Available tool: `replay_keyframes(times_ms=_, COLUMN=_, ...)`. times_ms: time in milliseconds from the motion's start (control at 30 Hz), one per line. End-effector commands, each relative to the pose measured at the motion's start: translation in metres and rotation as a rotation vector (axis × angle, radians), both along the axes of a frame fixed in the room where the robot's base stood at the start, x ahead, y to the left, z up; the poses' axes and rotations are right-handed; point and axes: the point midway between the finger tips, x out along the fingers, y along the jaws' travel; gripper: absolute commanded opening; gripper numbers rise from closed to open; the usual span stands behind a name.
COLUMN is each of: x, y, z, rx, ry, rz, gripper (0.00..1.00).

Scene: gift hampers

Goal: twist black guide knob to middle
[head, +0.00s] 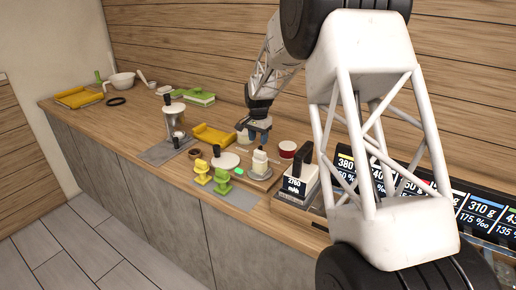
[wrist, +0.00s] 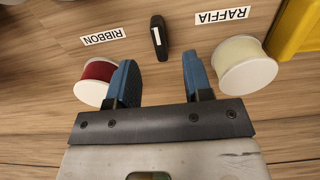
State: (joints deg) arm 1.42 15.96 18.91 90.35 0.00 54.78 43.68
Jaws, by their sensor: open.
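The black guide knob (wrist: 159,37) shows in the wrist view as a narrow bar with a white mark. It lies between the RIBBON label (wrist: 106,36) and the RAFFIA label (wrist: 222,16), its long side running nearly up and down the picture with a slight tilt. My gripper (wrist: 159,68) is open, its blue fingers apart and empty. The knob is ahead of the gap between the fingertips, with no contact visible. In the head view my gripper (head: 258,126) is over the back of the counter, and I cannot make out the knob there.
A red ribbon spool (wrist: 98,82) is close beside the left finger, and a cream raffia spool (wrist: 246,66) stands right of the right finger. A yellow tray (head: 213,135) lies left of my gripper.

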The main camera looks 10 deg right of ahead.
Motion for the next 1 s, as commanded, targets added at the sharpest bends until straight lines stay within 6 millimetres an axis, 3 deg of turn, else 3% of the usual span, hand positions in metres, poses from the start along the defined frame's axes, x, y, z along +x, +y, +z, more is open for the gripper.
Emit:
replay_keyframes(times_ms=300, x=0.000, y=0.000, z=0.020, rx=0.000, ry=0.000, rz=0.000, gripper=0.46)
replay_keyframes(times_ms=767, x=0.000, y=0.000, z=0.023, rx=0.000, ry=0.000, rz=0.000, gripper=0.46)
replay_keyframes(times_ms=1000, x=0.000, y=0.000, z=0.036, rx=0.000, ry=-0.001, rz=0.000, gripper=0.46)
